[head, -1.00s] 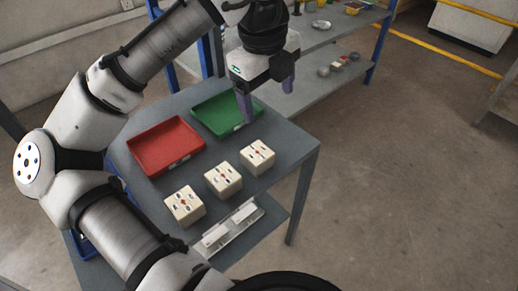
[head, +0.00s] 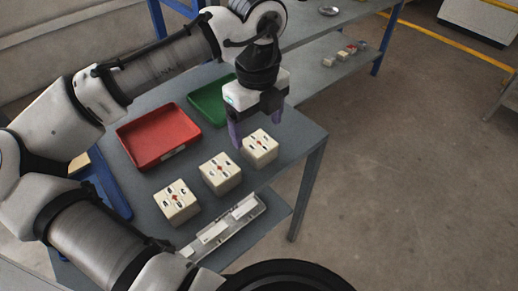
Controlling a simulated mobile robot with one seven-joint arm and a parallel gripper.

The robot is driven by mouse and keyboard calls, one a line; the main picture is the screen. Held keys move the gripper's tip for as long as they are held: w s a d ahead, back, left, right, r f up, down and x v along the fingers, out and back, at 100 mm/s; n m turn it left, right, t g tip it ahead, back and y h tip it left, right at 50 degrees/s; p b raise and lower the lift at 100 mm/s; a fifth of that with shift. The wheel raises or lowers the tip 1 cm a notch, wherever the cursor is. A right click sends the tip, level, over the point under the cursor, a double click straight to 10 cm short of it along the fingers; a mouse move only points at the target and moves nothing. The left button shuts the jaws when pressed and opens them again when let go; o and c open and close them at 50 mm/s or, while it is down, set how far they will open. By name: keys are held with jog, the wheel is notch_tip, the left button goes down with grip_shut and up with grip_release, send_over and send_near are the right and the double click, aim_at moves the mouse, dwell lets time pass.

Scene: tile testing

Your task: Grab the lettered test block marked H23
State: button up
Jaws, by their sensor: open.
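Three cream test blocks with dark marks and a red dot on top stand in a slanting row on the grey table: a left block (head: 177,203), a middle block (head: 220,174) and a right block (head: 260,149). The marks are too small to read, so I cannot tell which is H23. My gripper (head: 257,134) is open and points down at the right block. One purple finger shows at that block's left side, and the other shows behind it near its top right. I cannot tell whether they touch it.
A red tray (head: 124,139) and a green tray (head: 194,99), partly hidden by my arm, lie behind the blocks. A shelf (head: 318,80) with small items stands behind.

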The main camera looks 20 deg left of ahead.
aim_at(259, 143)
notch_tip(259, 143, down, 4)
jog(key=shift+w+d+f+b, duration=0.15)
jog(key=shift+f+b, duration=0.1)
jog(key=shift+b, duration=0.15)
jog(key=c, duration=1.2)
jog(key=shift+c, duration=0.6)
jog(key=shift+r, duration=0.15)
